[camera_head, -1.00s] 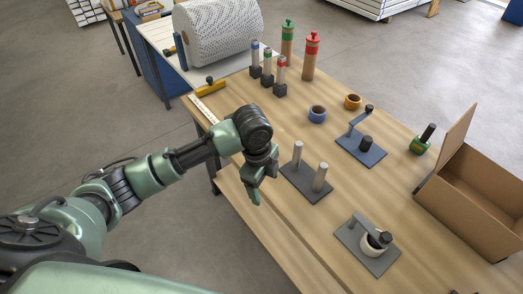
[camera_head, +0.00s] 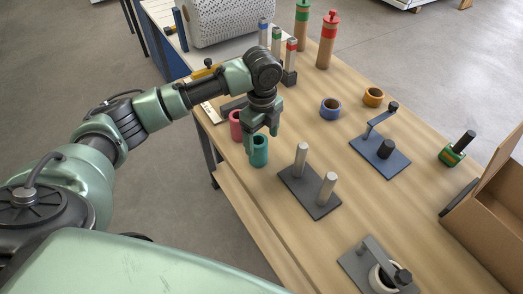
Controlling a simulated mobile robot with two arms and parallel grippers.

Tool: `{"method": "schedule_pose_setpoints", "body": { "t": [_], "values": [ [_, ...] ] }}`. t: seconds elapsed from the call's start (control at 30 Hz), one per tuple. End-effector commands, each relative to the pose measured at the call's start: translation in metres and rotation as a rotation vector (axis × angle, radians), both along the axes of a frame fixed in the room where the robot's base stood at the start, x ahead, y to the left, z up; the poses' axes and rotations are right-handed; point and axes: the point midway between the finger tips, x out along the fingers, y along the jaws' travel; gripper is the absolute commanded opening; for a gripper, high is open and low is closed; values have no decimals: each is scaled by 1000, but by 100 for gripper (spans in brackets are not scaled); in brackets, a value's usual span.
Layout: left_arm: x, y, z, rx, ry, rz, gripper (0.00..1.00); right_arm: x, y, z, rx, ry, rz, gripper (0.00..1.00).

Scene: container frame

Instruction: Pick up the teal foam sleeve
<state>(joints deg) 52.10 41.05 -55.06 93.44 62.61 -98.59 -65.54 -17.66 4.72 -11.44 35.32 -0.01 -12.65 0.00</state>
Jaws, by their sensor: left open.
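The teal foam sleeve (camera_head: 259,152) stands upright near the front edge of the wooden table. A red sleeve (camera_head: 236,126) stands just to its left. My left gripper (camera_head: 258,129) is open and points down above the teal sleeve. Its fingers overlap the sleeve's top in the picture, and I cannot tell whether they touch it or are around it. My right gripper is not in view.
A dark plate with two pegs (camera_head: 311,190) stands right of the teal sleeve. A blue ring (camera_head: 330,108), an orange ring (camera_head: 373,97) and a blue stand (camera_head: 381,158) lie farther back. A cardboard box (camera_head: 490,222) is at the right.

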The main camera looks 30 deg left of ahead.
Motion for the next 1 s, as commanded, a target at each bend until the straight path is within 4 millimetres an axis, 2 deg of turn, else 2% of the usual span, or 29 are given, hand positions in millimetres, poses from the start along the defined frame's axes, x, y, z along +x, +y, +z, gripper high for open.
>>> {"method": "schedule_pose_setpoints", "body": {
  "t": [0.07, 0.33, 0.5, 0.6, 0.73, 0.93, 1.0],
  "values": [
    [0, 0, -9, 0, 1, 1, 77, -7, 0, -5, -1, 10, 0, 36],
    [-2, 3, -35, 1, 3, 1, 77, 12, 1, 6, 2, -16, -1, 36],
    [-4, 11, -58, 1, 4, 2, 77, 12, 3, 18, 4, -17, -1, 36],
    [-3, 11, -73, 1, 2, 1, 77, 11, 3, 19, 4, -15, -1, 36],
    [-3, 11, -81, 1, -1, 1, 77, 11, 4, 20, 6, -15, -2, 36],
    [-3, 11, -82, 1, -1, 0, 77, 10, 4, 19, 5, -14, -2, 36],
    [-3, 11, -82, 1, -1, 0, 58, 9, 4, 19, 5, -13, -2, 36]
  ]
}}
